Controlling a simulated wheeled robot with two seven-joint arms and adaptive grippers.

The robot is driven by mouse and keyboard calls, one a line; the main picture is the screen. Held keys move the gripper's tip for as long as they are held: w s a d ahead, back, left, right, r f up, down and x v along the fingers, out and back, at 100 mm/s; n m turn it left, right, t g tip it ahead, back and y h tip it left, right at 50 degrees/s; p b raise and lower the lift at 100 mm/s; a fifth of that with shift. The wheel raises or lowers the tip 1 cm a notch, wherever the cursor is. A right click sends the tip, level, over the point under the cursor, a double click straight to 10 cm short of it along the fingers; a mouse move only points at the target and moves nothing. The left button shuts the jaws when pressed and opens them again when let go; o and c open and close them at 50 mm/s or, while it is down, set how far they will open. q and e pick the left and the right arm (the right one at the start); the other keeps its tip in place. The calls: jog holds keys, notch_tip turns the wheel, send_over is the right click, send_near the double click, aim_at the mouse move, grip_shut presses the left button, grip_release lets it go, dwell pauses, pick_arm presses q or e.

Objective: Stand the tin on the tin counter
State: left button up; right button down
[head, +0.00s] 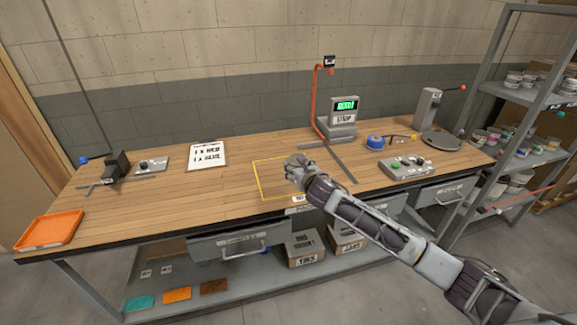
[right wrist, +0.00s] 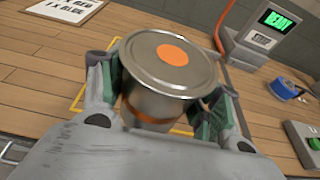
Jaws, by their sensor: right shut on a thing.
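A metal tin (right wrist: 145,72) with an orange dot on its lid sits between the fingers of my right gripper (right wrist: 165,98) in the right wrist view. The gripper is shut on its sides, and the lid faces up towards the camera. In the head view my right gripper (head: 296,168) is over the yellow-outlined area (head: 256,180) of the wooden counter (head: 225,195). There the hand largely hides the tin. I cannot tell whether the tin's base touches the wood. My left gripper is not in view.
A scale with a green display (head: 344,108) stands behind the hand, beside an orange-red post (head: 315,105). A blue round object (head: 375,142) and a button box (head: 407,167) lie to the right. An orange tray (head: 50,230) is far left. The counter's left-middle is mostly clear.

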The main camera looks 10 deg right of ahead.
jog(key=r, duration=0.2)
jog(key=a+r, duration=0.1)
jog(key=r, duration=0.5)
jog(key=shift+s+a+r, duration=0.1)
jog(key=shift+s+a, duration=0.05)
jog(key=shift+s, duration=0.05)
jog(key=s+r, duration=0.2)
jog(key=shift+s+a+r+y, duration=0.1)
jog(key=shift+s+a+y, duration=0.2)
jog(key=shift+s+a, duration=0.1)
jog(key=s+d+f, duration=0.1)
jog(key=s+f, duration=1)
jog(key=f, duration=0.3)
jog(key=s+d+f+h, duration=0.1)
jog(key=s+f, duration=0.9)
jog(key=f, duration=0.4)
jog(key=shift+s+d, duration=0.35)
jog(key=shift+s, duration=0.05)
